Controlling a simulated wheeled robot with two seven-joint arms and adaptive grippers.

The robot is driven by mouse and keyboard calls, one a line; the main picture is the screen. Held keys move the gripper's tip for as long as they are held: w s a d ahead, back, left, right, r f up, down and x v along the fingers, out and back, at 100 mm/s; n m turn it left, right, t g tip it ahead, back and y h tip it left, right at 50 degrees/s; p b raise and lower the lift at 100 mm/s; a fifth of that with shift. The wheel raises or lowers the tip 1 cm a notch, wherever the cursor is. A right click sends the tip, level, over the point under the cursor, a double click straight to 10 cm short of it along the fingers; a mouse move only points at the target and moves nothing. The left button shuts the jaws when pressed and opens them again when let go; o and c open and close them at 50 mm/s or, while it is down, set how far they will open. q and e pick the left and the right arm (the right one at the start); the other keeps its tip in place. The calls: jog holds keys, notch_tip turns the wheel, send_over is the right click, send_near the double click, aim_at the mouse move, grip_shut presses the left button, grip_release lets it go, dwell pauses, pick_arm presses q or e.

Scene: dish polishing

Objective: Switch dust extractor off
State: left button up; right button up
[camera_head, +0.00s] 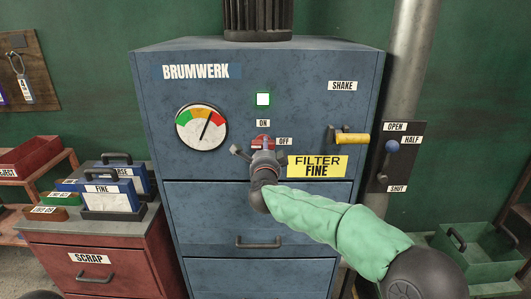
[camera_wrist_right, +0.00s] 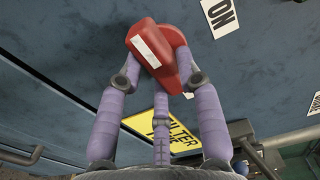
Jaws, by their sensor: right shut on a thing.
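The blue dust extractor cabinet (camera_head: 200,75) marked BRUMWERK fills the middle of the head view. Its red switch knob (camera_head: 262,141) sits below the ON label (camera_head: 263,123) and left of the OFF label (camera_head: 285,141). My right gripper (camera_head: 264,152) is shut on the knob and hides part of it. In the right wrist view the fingers of my right gripper (camera_wrist_right: 160,77) close around the red knob (camera_wrist_right: 150,45), which has a white stripe. I cannot tell exactly which label the knob points to. My left gripper is not in view.
A yellow-handled shake lever (camera_head: 352,138) sticks out right of the switch. A blue-knobbed lever (camera_head: 391,147) is beside the pipe (camera_head: 408,60). The gauge (camera_head: 202,127) is left of the switch. A red scrap cabinet (camera_head: 100,255) stands left, a green bin (camera_head: 485,250) right.

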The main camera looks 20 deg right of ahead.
jog(key=shift+f, duration=0.1)
dwell(0.3)
jog(key=o, duration=1.1)
jog(key=shift+o, duration=0.2)
jog(key=v, duration=1.2)
